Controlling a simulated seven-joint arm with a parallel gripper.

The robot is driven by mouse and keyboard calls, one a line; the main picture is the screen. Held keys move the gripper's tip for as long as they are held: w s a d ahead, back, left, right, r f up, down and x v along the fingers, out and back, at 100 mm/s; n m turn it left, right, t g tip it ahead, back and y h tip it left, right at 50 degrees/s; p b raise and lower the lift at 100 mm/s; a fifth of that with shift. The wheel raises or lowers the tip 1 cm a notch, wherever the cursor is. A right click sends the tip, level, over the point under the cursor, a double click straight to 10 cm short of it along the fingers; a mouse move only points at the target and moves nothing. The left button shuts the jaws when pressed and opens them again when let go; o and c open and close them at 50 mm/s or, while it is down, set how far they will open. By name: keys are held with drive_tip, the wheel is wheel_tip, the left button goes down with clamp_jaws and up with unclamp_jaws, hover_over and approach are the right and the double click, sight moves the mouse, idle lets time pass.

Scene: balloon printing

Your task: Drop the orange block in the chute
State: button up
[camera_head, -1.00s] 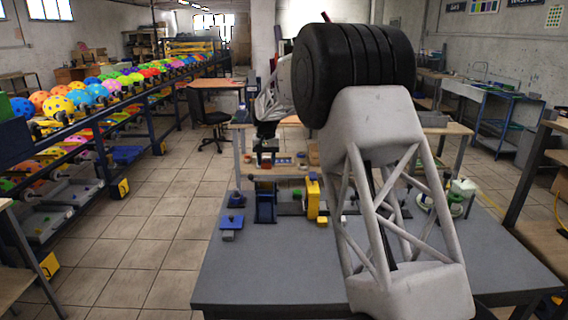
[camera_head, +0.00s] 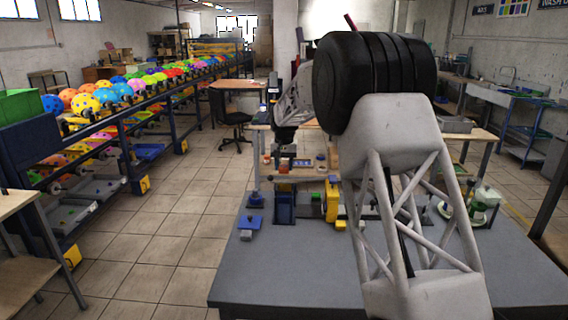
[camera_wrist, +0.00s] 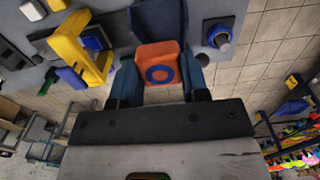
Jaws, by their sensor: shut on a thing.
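My gripper (camera_wrist: 160,72) is shut on the orange block (camera_wrist: 172,52), which shows a blue ring on its face in the wrist view. A blue finger lies on each side of the block. A dark blue upright piece (camera_wrist: 160,16), which looks like the chute, lies just past the block in the wrist view. It appears as a blue box (camera_head: 285,208) on the grey table in the head view, below my wrist. The gap between block and chute is hard to judge. The block is too small to make out in the head view.
A yellow frame (camera_wrist: 72,46) stands close beside the chute; it also shows in the head view (camera_head: 331,200). A small blue piece with a knob (camera_wrist: 220,36) is on the other side. The front of the grey table (camera_head: 290,272) is clear. Balloon racks (camera_head: 110,130) stand at left.

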drive_tip(key=shift+f, duration=3.05)
drive_tip(key=o, duration=0.7)
drive_tip(key=shift+o, duration=0.9)
drive_tip(key=shift+r, duration=3.9)
